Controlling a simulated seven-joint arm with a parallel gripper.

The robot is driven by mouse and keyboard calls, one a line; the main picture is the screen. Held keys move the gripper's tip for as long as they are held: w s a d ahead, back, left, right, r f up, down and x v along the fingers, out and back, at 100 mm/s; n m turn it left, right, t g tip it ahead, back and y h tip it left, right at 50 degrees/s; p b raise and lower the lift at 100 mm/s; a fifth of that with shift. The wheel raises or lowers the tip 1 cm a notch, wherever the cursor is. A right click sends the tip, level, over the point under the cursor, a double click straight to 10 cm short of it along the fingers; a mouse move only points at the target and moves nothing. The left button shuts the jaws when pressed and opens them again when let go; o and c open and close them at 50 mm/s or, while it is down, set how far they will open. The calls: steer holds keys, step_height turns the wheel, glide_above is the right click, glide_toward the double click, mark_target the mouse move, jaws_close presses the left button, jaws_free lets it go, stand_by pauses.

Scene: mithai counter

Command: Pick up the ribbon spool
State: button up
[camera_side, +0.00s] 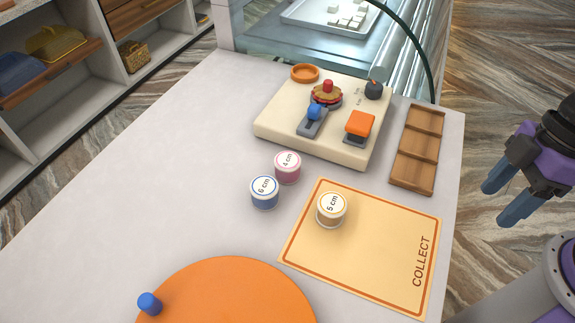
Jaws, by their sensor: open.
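Three short round spool-like pieces with white tops stand upright near the middle of the counter. The pink one (287,169) reads 4 cm, the blue one (264,194) reads 6 cm, and the yellow one (331,211) reads 5 cm. The pink and blue ones stand close together on the bare counter. The yellow one is on the upper left part of the tan COLLECT mat (375,270). I cannot tell which is meant by the ribbon spool. My gripper (499,203) is open and empty, off the counter's right edge, well apart from all three.
A cream board (277,127) at the back carries a red-topped piece, blue and orange knobs and a dark weight-like piece. A wooden tray (404,154) lies to its right. An orange disc (230,290) with a blue knob is in front. The counter's left side is clear.

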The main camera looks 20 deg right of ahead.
steer(key=a+m+t+y, duration=0.15)
steer(key=a+y, duration=0.35)
steer(key=a, duration=1)
steer(key=m+t+h, duration=0.3)
steer(key=m+t, duration=0.4)
steer(key=t, duration=0.4)
glide_toward(292, 164)
steer(key=x, duration=0.4)
steer(key=shift+w+a+r, duration=0.1)
steer(key=shift+r, duration=0.1)
steer(key=shift+x, duration=2.45)
steer(key=shift+f, duration=0.2)
steer(key=c, duration=0.7)
